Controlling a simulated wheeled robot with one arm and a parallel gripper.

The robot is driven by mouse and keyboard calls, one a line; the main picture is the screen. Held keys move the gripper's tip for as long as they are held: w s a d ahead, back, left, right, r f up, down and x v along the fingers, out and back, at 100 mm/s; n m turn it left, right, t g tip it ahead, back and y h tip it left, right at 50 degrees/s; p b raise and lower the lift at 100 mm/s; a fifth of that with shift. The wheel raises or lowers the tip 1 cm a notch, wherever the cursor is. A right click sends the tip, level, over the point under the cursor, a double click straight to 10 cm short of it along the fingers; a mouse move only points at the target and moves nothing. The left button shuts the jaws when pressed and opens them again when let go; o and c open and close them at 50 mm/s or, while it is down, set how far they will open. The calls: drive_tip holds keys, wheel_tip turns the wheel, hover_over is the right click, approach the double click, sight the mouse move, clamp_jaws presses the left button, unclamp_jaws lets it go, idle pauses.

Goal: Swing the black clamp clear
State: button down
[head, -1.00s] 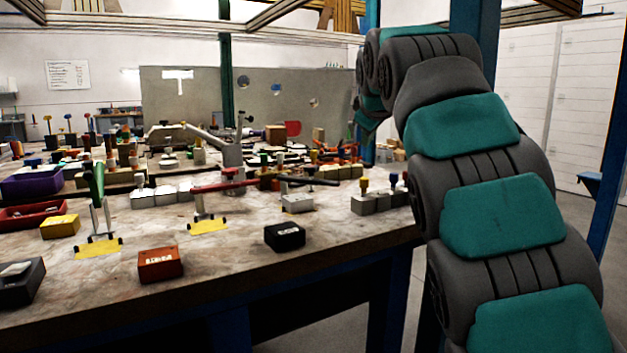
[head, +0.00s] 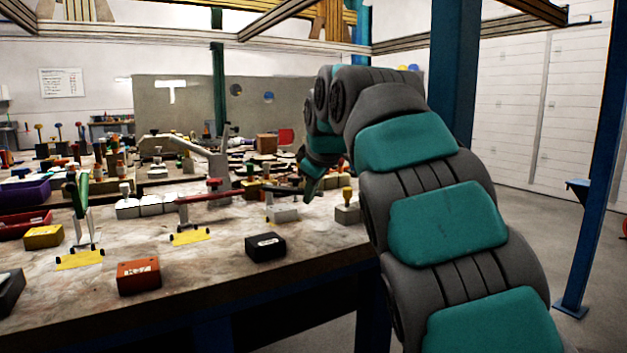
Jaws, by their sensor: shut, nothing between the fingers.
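The black clamp (head: 279,190) is at the middle of the bench, its dark bar lying roughly level above a pale grey block (head: 284,214). My gripper (head: 308,198) points down just at the right end of this bar, shut and empty. I cannot tell whether it touches the bar. A red-handled clamp (head: 203,196) lies level to the left on a yellow plate (head: 190,237). A green-handled clamp (head: 82,194) stands upright further left on another yellow plate (head: 80,259).
A black box (head: 265,247) and an orange-red box (head: 138,277) sit near the front edge. A grey block with a yellow knob (head: 347,212) stands right of my gripper. Several blocks and knobs crowd the bench behind. A blue post (head: 452,100) rises behind my arm.

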sight(293, 190)
drive_tip(key=x, duration=0.3)
drive_tip(key=shift+w+r, duration=0.1)
drive_tip(key=shift+r, duration=0.05)
drive_tip(key=shift+w+d+r+p, duration=0.2)
drive_tip(key=shift+w+p, duration=0.1)
drive_tip(key=shift+w, duration=0.3)
drive_tip(key=shift+w+d+r+p, duration=0.15)
drive_tip(key=shift+w+d+p, duration=0.15)
drive_tip(key=shift+w, duration=0.3)
drive_tip(key=shift+w+d, duration=0.15)
drive_tip(key=shift+w, duration=0.35)
drive_tip(key=shift+w+d, duration=0.1)
drive_tip(key=shift+w, duration=0.05)
